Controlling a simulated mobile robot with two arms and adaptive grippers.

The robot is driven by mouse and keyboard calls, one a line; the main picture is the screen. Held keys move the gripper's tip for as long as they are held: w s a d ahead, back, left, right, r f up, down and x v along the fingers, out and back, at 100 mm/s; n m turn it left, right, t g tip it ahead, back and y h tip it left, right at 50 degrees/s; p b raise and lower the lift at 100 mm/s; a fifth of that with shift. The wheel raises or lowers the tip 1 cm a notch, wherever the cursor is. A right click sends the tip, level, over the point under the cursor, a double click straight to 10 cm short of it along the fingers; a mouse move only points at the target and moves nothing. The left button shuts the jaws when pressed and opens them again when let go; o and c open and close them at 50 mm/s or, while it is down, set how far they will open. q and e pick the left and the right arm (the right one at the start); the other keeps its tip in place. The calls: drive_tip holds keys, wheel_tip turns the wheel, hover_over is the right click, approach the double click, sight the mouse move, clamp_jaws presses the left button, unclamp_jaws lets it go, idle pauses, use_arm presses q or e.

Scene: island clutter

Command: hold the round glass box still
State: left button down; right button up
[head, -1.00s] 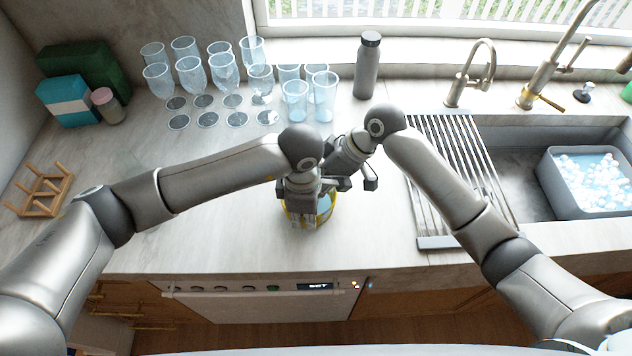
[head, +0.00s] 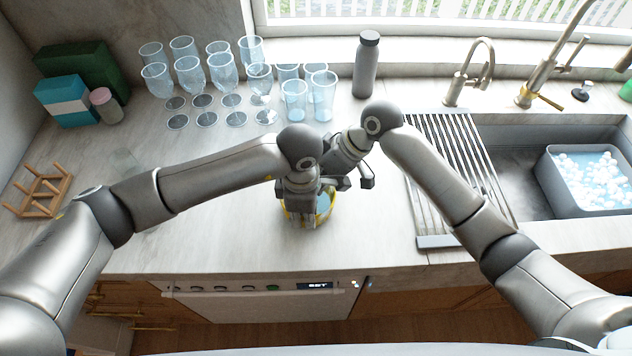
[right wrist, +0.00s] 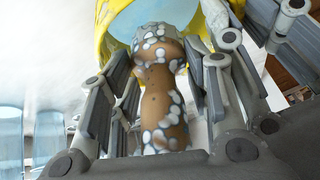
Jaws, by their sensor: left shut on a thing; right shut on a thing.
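The round glass box (head: 325,214), with a yellow rim and pale blue glass, sits on the counter in the middle of the head view, partly covered by my left gripper. My left gripper (head: 303,216) points down and is shut on the box's near left side. My right gripper (head: 350,180) is just behind and right of the box; its fingertips are mostly hidden in the head view. In the right wrist view, it is shut on a brown, rounded thing with white foam-like spots (right wrist: 162,95). The box (right wrist: 88,28) shows just beyond that thing; I cannot tell whether they touch.
Several glasses (head: 222,72) stand at the back left. A grey bottle (head: 367,66) stands behind my grippers. To the right are a drying rack (head: 452,165) and a sink with a grey tub (head: 560,195) of suds. A wooden rack (head: 40,190) stands far left. The front counter is clear.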

drive_tip(key=shift+w+d+f, duration=0.1)
drive_tip(key=shift+d, duration=0.1)
drive_tip(key=shift+s+a, duration=0.2)
drive_tip(key=shift+s, duration=0.75)
drive_tip(key=shift+w+d+r, duration=0.15)
drive_tip(key=shift+w+r, duration=0.1)
drive_tip(key=shift+w, duration=0.55)
drive_tip(key=shift+w+d, duration=0.15)
drive_tip(key=shift+w, duration=0.1)
